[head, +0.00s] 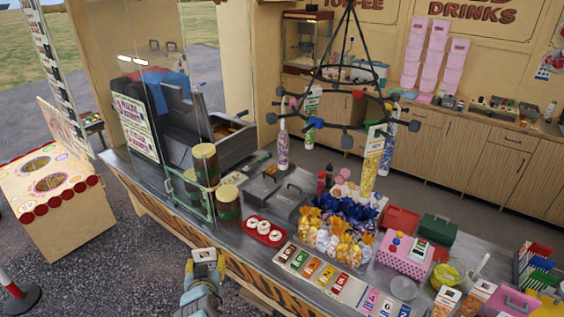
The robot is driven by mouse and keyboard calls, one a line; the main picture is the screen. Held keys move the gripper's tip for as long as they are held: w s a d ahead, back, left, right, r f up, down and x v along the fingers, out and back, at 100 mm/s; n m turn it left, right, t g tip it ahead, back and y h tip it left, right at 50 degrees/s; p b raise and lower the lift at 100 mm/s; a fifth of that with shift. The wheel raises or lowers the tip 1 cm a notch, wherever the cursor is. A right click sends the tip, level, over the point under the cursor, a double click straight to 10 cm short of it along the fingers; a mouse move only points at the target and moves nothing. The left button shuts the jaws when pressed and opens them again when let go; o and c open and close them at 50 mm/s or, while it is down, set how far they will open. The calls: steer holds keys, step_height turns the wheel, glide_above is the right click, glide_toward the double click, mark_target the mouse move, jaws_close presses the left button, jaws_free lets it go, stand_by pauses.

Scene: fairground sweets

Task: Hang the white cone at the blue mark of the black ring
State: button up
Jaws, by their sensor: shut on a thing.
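My gripper (203,272) is low in the head view, in front of the counter's front edge. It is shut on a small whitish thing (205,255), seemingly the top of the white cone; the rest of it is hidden. The black ring (345,127) hangs from dark rods over the counter, up and to the right of my gripper and well apart from it. A blue mark (314,122) shows on its near left side. Filled cones hang from the ring: a pale one (283,140) at the left, a yellow one (373,165) at the near right, and others.
The counter carries green-banded canisters (205,165), a red tray (263,231) with white rings, wrapped sweets (335,235) and a pink box (403,256). A glass pane (150,100) stands at its left. A sweets stand (50,185) is further left, with gravel between.

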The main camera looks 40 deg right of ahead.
steer(key=w+d+r+m+g+h, duration=0.3)
steer(key=d+r+m+h, duration=0.1)
steer(key=d+r, duration=0.85)
steer(key=s+d+r+m+g+h, duration=0.1)
steer(key=s+d+r+m+g, duration=0.1)
steer(key=d+r, duration=0.3)
steer(key=s+d+r+m+g+h+b, duration=0.1)
steer(key=s+d+r+m+g+h, duration=0.1)
steer(key=r, duration=0.7)
steer(key=s+d+m+g, duration=0.1)
steer(key=s+d, duration=0.1)
steer(key=d, duration=0.1)
steer(key=shift+s+d+r, duration=0.15)
steer(key=shift+s+r, duration=0.1)
steer(key=shift+s, duration=0.1)
steer(key=shift+d, duration=0.1)
steer(key=w+d+p, duration=0.1)
steer(key=w+d, duration=0.1)
steer(key=d, duration=0.4)
steer(key=shift+d+f, duration=0.15)
steer(key=shift+d, duration=0.1)
steer(key=shift+d+b, duration=0.1)
steer(key=shift+b, duration=0.5)
steer(key=shift+d, duration=0.15)
